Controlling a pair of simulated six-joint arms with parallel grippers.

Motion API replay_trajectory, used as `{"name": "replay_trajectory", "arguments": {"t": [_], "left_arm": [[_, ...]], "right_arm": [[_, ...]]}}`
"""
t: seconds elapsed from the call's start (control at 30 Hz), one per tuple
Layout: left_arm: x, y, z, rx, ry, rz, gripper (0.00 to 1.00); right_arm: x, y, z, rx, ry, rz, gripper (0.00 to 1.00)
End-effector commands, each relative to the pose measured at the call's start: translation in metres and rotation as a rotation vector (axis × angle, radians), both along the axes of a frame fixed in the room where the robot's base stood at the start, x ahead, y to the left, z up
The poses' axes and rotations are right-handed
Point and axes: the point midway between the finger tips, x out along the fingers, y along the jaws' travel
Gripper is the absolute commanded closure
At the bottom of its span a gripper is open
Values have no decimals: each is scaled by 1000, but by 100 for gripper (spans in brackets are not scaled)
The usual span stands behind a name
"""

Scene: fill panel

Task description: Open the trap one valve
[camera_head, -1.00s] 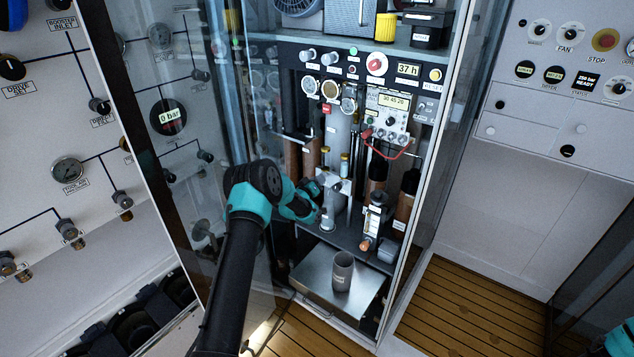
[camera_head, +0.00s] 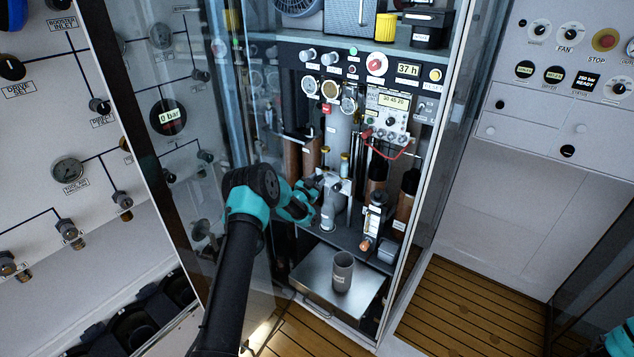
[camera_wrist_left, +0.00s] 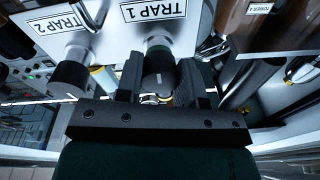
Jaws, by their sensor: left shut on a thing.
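The trap one valve has a dark knob (camera_wrist_left: 158,65) below the white TRAP 1 label (camera_wrist_left: 153,10) in the left wrist view. My left gripper (camera_wrist_left: 160,88) has a black finger on each side of this knob and is shut on it. In the head view my left gripper (camera_head: 313,190) reaches into the open cabinet at the grey trap fittings. The knob is too small and too covered there to tell its angle.
A second dark knob (camera_wrist_left: 72,76) sits by the TRAP 2 label (camera_wrist_left: 48,24), close beside the left gripper. A grey cup (camera_head: 343,272) stands on the metal tray (camera_head: 313,272) below. The glass door (camera_head: 180,150) is left of my arm.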

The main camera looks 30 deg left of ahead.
Motion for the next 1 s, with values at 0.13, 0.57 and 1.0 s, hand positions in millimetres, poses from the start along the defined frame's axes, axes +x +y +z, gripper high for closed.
{"name": "replay_trajectory", "arguments": {"t": [0.13, 0.57, 1.0], "left_arm": [[0, -1, 0, 95, -9, -2, 89], [0, -1, 0, 207, -19, -1, 89], [0, -1, 0, 206, -17, -1, 52]], "right_arm": [[0, 0, 0, 0, 0, 0, 12], [0, 0, 0, 0, 0, 0, 12], [0, 0, 0, 0, 0, 0, 12]]}}
